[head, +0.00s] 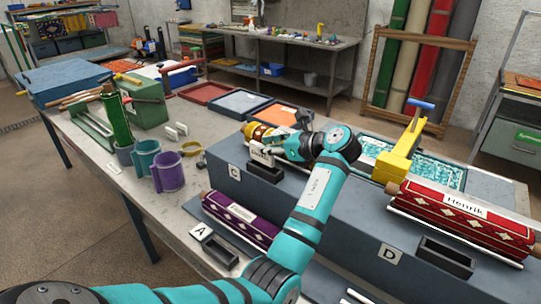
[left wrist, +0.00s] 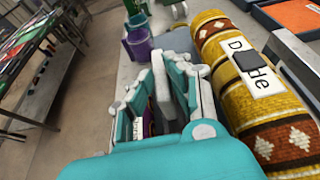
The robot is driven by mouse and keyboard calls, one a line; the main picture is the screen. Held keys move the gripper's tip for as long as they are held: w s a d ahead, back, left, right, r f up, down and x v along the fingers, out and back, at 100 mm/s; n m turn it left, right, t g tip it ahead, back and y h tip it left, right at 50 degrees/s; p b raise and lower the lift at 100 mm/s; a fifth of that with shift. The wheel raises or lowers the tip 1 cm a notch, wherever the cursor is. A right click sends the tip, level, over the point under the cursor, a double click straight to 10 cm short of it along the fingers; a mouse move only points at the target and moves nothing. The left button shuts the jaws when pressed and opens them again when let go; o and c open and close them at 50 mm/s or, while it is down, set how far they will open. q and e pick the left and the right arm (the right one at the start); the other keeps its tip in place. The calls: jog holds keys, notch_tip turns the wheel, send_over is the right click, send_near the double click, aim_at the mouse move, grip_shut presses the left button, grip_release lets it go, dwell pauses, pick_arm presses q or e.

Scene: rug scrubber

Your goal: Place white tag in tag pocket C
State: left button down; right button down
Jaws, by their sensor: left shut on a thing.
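My left gripper (head: 270,145) is above tag pocket C (head: 265,173), a small black open-topped holder beside the sign C (head: 234,171) on the grey stand. It is shut on a white tag (head: 261,155); dark lettering on the tag is too small to read. The tag is upright, just over the pocket; I cannot tell whether its lower edge is inside. In the left wrist view the tag (left wrist: 161,88) is a pale plate between the fingers (left wrist: 165,95). The yellow patterned rug roll (left wrist: 240,85) lies close to the right of the gripper there. My right gripper is out of view.
White tags (head: 175,131) stand on the table by purple (head: 168,172) and teal cups (head: 146,156). A yellow tool (head: 402,155) stands behind.

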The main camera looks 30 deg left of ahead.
aim_at(270, 158)
pick_arm(q)
jog(key=shift+w+d, duration=0.1)
jog(key=shift+w, duration=0.1)
jog(key=shift+f, duration=0.3)
notch_tip(270, 158, down, 3)
jog(key=shift+r+p, duration=0.1)
jog(key=shift+p, duration=0.35)
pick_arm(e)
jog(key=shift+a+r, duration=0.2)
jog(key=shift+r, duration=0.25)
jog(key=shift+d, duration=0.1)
pick_arm(q)
jog(key=shift+f, duration=0.2)
jog(key=c, duration=1.3)
grip_release()
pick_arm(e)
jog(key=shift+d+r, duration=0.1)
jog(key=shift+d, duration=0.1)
